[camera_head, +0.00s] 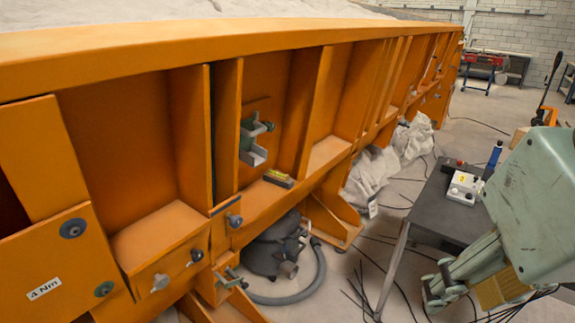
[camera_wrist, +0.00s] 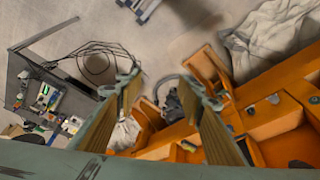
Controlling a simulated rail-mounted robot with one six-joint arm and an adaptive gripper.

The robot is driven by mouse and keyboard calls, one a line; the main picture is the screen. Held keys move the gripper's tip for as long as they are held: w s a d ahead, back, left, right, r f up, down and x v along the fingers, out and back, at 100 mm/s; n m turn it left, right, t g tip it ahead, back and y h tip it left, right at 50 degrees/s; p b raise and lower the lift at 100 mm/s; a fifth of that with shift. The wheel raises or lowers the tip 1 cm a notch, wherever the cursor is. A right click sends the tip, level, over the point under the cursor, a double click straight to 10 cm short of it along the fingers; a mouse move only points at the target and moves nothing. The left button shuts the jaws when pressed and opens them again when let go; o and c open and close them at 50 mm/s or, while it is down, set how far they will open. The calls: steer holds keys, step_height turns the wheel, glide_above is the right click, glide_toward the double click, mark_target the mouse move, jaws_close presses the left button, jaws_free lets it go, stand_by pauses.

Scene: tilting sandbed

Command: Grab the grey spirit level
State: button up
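A small grey block with a yellow patch, which looks like the grey spirit level (camera_head: 277,178), lies on the lower ledge of the orange sandbed frame (camera_head: 205,43) in the head view. I cannot pick it out surely in the wrist view. My gripper (camera_wrist: 165,92) is open in the wrist view, its two fingers wide apart with nothing between them. In the head view my gripper (camera_head: 440,288) is low at the right, beside the dark table and well away from the level.
A dark table (camera_head: 425,206) holds a control box (camera_head: 465,187) and a blue bottle (camera_head: 494,155). A vacuum cleaner (camera_head: 272,250) with a hose stands under the frame. Upright ribs, knobs and a metal bracket (camera_head: 252,150) surround the ledge. Cables lie on the floor.

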steer(key=shift+w+d, duration=0.25)
steer(key=shift+w, duration=0.05)
stand_by(0.4)
steer(key=w+a+r+n+g+y+p, duration=0.1)
steer(key=w+a+n+p, duration=0.3)
steer(key=w, duration=1.3)
steer(key=w+a+r+n+y+p, duration=0.15)
steer(key=w+a, duration=0.35)
steer(key=w, duration=1.3)
steer(key=w+a+f+n+p, duration=0.2)
steer(key=w+a+f+n, duration=0.1)
steer(key=w+f, duration=0.9)
steer(key=w+a+f+n+y+p, duration=0.1)
steer(key=w+a+f+n+p, duration=0.2)
steer(key=w+f, duration=1)
steer(key=shift+w+a+f+p, duration=0.2)
steer(key=shift+w+a+p, duration=0.25)
steer(key=shift+w, duration=1.1)
